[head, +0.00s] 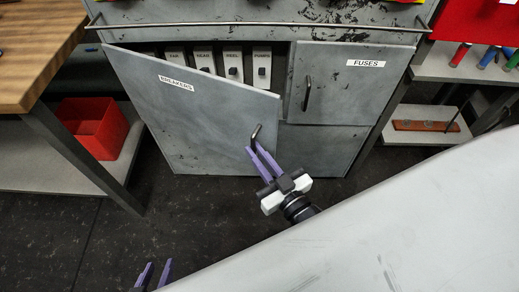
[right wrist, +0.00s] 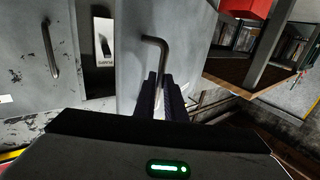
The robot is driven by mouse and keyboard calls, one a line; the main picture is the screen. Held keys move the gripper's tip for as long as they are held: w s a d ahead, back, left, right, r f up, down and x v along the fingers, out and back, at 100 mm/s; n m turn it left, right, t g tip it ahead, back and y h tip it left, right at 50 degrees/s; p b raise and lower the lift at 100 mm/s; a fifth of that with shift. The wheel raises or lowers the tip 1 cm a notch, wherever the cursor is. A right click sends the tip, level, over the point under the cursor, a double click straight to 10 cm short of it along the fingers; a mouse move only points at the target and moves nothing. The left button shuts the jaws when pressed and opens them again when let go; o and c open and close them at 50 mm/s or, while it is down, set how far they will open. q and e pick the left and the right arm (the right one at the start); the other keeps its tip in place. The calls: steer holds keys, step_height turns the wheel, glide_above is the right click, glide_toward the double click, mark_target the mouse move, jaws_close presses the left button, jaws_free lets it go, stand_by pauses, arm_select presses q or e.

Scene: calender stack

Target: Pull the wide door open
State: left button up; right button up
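The wide grey door (head: 190,112), labelled BREAKERS, stands partly open. Its right edge is swung out from the cabinet and its left edge stays at the cabinet side. Its dark bent handle (head: 256,134) is near the free edge. My right gripper (head: 262,156) is shut on this handle with its purple fingers. In the right wrist view the handle (right wrist: 157,48) runs down between the dark fingers (right wrist: 165,95). My left gripper (head: 157,270) shows only its fingertips at the bottom edge, apart and empty, away from the door.
Several labelled breaker switches (head: 233,65) show above the door. A narrower FUSES door (head: 345,85) with its own handle is closed on the right. A wooden-topped bench (head: 35,45) with a red bin (head: 95,125) stands left. A rail (head: 260,25) crosses above. Dark floor is clear in front.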

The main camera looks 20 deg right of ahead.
steer(key=o, duration=0.4)
steer(key=shift+w+a, duration=0.2)
steer(key=shift+a, duration=0.15)
steer(key=shift+d, duration=0.1)
steer(key=shift+s+d, duration=0.1)
steer(key=s, duration=0.6)
steer(key=s+d, duration=0.1)
steer(key=s, duration=0.3)
steer(key=shift+s+d, duration=0.1)
